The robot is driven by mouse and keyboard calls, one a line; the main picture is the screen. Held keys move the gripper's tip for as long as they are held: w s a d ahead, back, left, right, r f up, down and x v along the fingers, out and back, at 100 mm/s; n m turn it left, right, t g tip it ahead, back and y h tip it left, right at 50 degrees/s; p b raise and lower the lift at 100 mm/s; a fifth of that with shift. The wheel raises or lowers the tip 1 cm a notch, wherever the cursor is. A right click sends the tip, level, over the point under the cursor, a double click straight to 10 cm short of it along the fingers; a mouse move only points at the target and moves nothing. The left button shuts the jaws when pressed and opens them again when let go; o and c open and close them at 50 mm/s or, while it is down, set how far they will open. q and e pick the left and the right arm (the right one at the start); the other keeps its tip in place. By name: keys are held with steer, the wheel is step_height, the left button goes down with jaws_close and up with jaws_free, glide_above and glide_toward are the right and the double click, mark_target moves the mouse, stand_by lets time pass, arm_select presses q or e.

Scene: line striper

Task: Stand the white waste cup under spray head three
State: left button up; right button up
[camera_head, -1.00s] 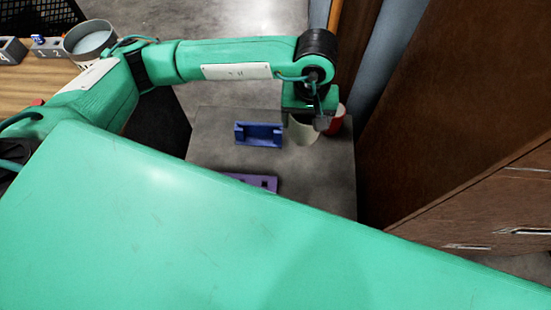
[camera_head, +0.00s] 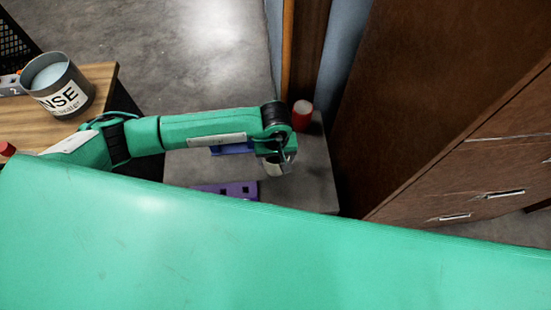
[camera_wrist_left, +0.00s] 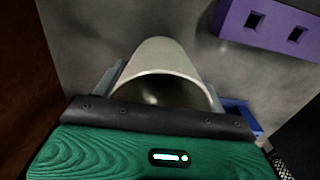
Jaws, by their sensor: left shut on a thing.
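My left gripper (camera_head: 277,162) is shut on the white cup (camera_head: 273,168) above a grey surface (camera_head: 312,185). In the left wrist view, the pale cup (camera_wrist_left: 165,58) is between the fingers of the gripper (camera_wrist_left: 160,85), its open mouth facing the camera. In the head view the wrist covers much of the cup. I cannot tell whether its base touches the surface. Spray head three cannot be made out. My right gripper is out of view.
A red cup (camera_head: 302,115) stands behind my left gripper. A blue holder (camera_head: 232,149) and a purple block with holes (camera_head: 240,189) lie near it. A labelled grey pot (camera_head: 57,88) stands on the wooden table (camera_head: 100,78) at left. Brown drawers (camera_head: 480,170) rise at right.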

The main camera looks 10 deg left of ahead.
mark_target(276, 159)
arm_select(q)
steer(key=shift+f, duration=1.2)
steer(key=o, duration=0.9)
steer(key=shift+o, duration=0.3)
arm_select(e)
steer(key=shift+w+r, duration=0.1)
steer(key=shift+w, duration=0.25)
